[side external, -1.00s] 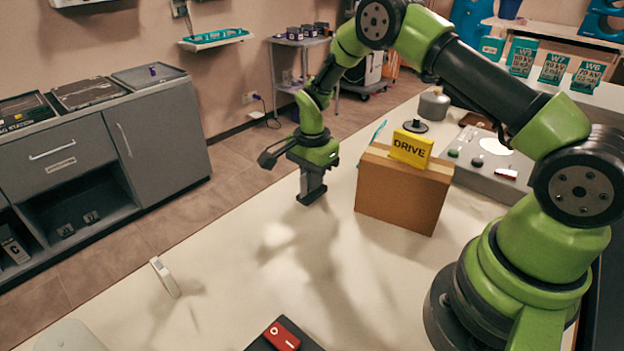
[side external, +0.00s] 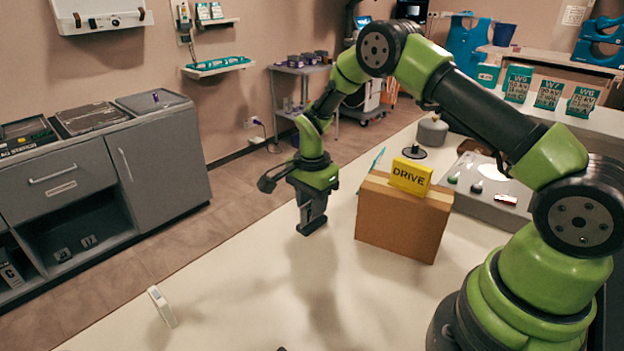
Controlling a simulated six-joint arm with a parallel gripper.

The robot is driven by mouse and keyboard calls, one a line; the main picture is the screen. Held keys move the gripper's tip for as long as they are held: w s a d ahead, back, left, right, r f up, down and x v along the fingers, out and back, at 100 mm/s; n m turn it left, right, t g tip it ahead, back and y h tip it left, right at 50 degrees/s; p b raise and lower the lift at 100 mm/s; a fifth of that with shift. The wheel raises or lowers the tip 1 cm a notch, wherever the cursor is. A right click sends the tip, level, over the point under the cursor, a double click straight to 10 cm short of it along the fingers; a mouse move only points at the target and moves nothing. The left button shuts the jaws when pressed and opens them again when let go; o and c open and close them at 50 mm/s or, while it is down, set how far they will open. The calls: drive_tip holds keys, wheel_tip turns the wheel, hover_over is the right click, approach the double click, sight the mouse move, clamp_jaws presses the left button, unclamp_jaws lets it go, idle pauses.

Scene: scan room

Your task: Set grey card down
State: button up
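My gripper (side external: 312,222) points down over the pale table (side external: 240,275), left of the cardboard box. Its dark fingers are low, at or just above the tabletop. They are too small and dark to show whether they are open, shut or holding something. I cannot make out a grey card for certain, in the fingers or on the table. A thin whitish piece (side external: 162,306) stands tilted at the table's left edge, apart from my gripper.
A cardboard box (side external: 400,222) bears a yellow DRIVE block (side external: 410,177), right of my gripper. A control panel (side external: 487,187) and a grey canister (side external: 432,131) are beyond it. The table in front of my gripper is clear. Grey cabinets (side external: 157,160) stand left across the floor.

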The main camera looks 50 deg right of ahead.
wheel_tip(320, 180, up, 10)
drive_tip(key=shift+f, duration=0.1)
drive_tip(key=s+a+r+n+t, duration=0.2)
drive_tip(key=s+r+n, duration=0.15)
drive_tip(key=r, duration=0.35)
drive_tip(key=s+a+r+n+t, duration=0.1)
drive_tip(key=s+a+r+n, duration=0.1)
drive_tip(key=s+r, duration=0.45)
drive_tip(key=s+a+r+n+t+y, duration=0.1)
drive_tip(key=s+a+r+n+t, duration=0.1)
drive_tip(key=s+n, duration=0.2)
drive_tip(key=s+a+r+n+t+y, duration=0.1)
drive_tip(key=s+n, duration=0.3)
drive_tip(key=s, duration=0.5)
drive_tip(key=shift+s+a+r+t, duration=0.35)
drive_tip(key=shift+r+t, duration=0.1)
drive_tip(key=shift+t, duration=0.15)
